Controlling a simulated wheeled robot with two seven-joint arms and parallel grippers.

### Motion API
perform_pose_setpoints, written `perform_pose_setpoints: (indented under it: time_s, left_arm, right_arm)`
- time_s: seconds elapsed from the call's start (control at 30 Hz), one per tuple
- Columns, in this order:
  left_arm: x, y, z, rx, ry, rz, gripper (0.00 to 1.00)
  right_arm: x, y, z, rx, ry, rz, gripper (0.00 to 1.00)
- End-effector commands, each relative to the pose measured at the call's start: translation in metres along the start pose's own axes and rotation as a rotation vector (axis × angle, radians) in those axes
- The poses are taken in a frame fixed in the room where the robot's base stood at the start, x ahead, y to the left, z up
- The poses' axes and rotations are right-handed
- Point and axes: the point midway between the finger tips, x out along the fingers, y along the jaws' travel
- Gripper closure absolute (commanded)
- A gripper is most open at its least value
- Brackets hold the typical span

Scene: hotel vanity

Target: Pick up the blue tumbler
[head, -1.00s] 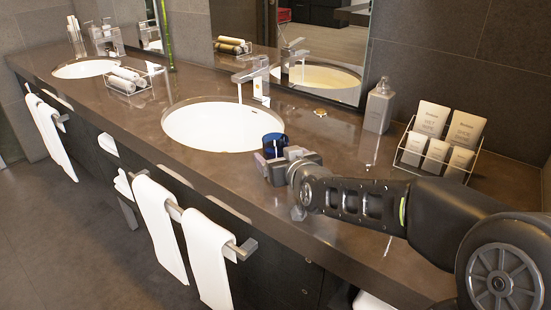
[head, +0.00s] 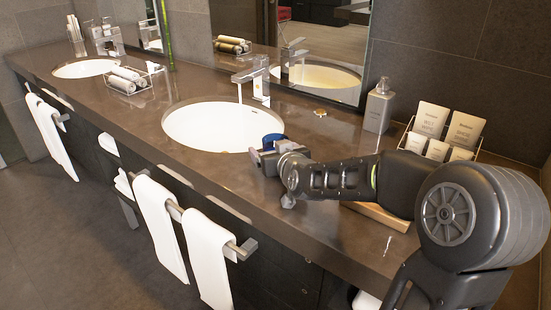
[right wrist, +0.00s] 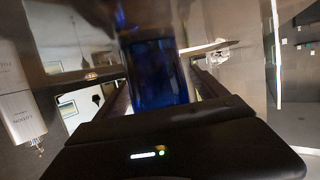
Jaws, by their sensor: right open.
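The blue tumbler (head: 275,141) stands on the counter just right of the near sink, with its lower part hidden behind my right gripper in the head view. My right gripper (head: 257,159) is low over the counter, right at the tumbler. In the right wrist view the tumbler (right wrist: 156,72) is dark blue and stands between the open fingers of the gripper (right wrist: 162,90). I cannot tell whether either finger touches it. My left gripper is out of view.
The near sink (head: 205,128) and its faucet (head: 252,78) are to the left. A grey dispenser bottle (head: 379,106) and a rack of packets (head: 430,120) stand behind my right arm. Towels (head: 160,210) hang below the counter's front edge.

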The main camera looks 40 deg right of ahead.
Motion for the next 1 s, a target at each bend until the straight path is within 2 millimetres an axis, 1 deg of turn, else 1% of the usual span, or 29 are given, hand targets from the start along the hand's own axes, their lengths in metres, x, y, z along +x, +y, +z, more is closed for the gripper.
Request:
perform_pose_setpoints:
  time_s: [0.5,1.0]
  left_arm:
    - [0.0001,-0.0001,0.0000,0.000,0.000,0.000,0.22]
    - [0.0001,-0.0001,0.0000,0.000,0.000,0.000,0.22]
  right_arm:
    - [-0.0005,-0.0002,0.0002,-0.001,0.000,0.000,0.18]
    - [-0.0005,-0.0002,0.0002,-0.001,0.000,0.000,0.59]
